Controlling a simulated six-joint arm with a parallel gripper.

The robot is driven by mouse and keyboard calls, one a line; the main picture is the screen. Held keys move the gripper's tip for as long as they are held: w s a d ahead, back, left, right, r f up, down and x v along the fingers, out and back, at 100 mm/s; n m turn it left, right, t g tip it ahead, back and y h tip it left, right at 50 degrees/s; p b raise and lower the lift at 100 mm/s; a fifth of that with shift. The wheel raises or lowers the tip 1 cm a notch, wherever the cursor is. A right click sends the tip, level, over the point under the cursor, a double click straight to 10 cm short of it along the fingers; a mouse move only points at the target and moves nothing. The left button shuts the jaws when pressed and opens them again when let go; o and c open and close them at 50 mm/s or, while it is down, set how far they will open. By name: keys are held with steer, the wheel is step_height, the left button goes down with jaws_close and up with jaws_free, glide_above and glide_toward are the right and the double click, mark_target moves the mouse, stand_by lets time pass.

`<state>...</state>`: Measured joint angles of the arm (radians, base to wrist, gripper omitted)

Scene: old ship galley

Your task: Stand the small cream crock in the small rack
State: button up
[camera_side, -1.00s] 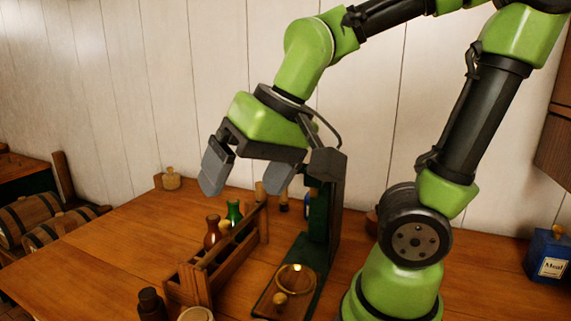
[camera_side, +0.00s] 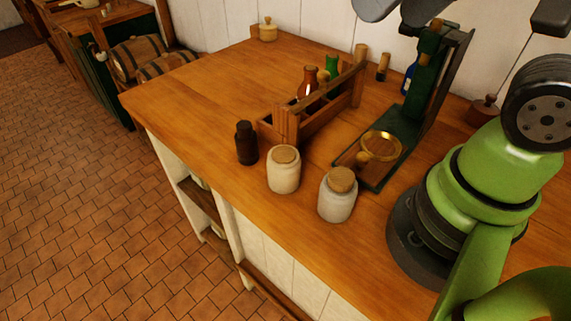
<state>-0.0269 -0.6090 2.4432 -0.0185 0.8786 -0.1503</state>
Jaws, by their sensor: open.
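A cream crock (camera_side: 284,172) with a cork lid stands upright on the wooden counter, just in front of the rack's near end. The small wooden rack (camera_side: 291,124) has a long handle bar and holds a brown bottle (camera_side: 308,84) and a green bottle (camera_side: 332,65).
A greyish crock (camera_side: 337,199) and a dark brown jar (camera_side: 246,144) stand near the cream crock. Right of the rack is a green stand (camera_side: 384,172) with a brass ring. A blue bottle (camera_side: 408,78) is behind it. The counter's left part is clear.

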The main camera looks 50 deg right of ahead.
steer(key=w+a+f+n+g, duration=0.1)
steer(key=w+f+n+g, duration=0.25)
steer(key=w+n, duration=0.3)
steer(key=n+g+h, duration=0.2)
steer(key=n+g, duration=0.1)
steer(key=n, duration=0.9)
glide_above(284, 153)
steer(key=f, duration=1.3)
steer(key=shift+w+d, duration=0.2)
steer(key=shift+w, duration=0.05)
step_height(284, 153, down, 4)
steer(key=shift+a+f, duration=0.1)
steer(key=shift+f, duration=0.15)
steer(key=f, duration=0.5)
steer(key=shift+s+a, duration=0.15)
steer(key=shift+s, duration=0.15)
steer(key=shift+f, duration=0.55)
steer(key=c, duration=1.4)
